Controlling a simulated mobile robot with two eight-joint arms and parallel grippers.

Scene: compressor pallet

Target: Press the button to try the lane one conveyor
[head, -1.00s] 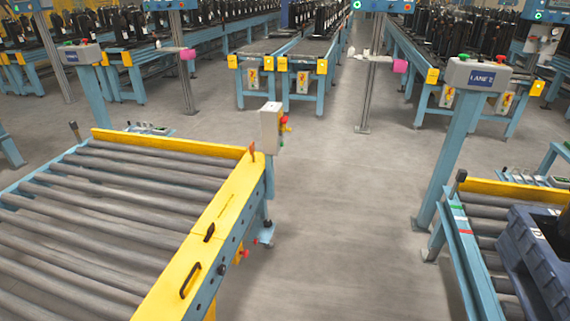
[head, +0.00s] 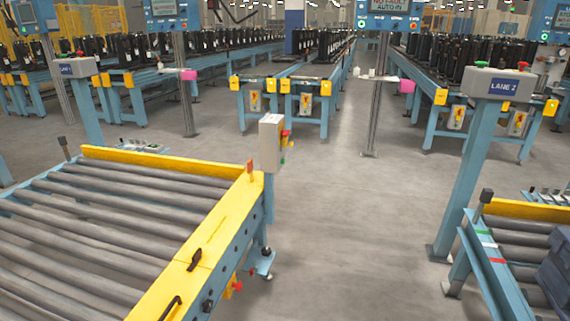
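A grey control box (head: 77,67) with a blue label stands on a blue post at the left; the label seems to read LANE 1, but it is small. It has a small red button (head: 80,54) and a green button (head: 63,56) on top. A nearer box (head: 497,85) labelled LANE 2 stands on a blue post at the right, with a green button (head: 482,64) and a red one (head: 524,66) on top. Neither of my grippers is in view.
An empty roller conveyor (head: 110,215) with a yellow side rail fills the lower left. A grey switch box (head: 271,145) stands at its corner. Another roller conveyor (head: 520,238) with a dark blue crate (head: 556,270) is at lower right. Clear grey floor (head: 350,230) lies between them.

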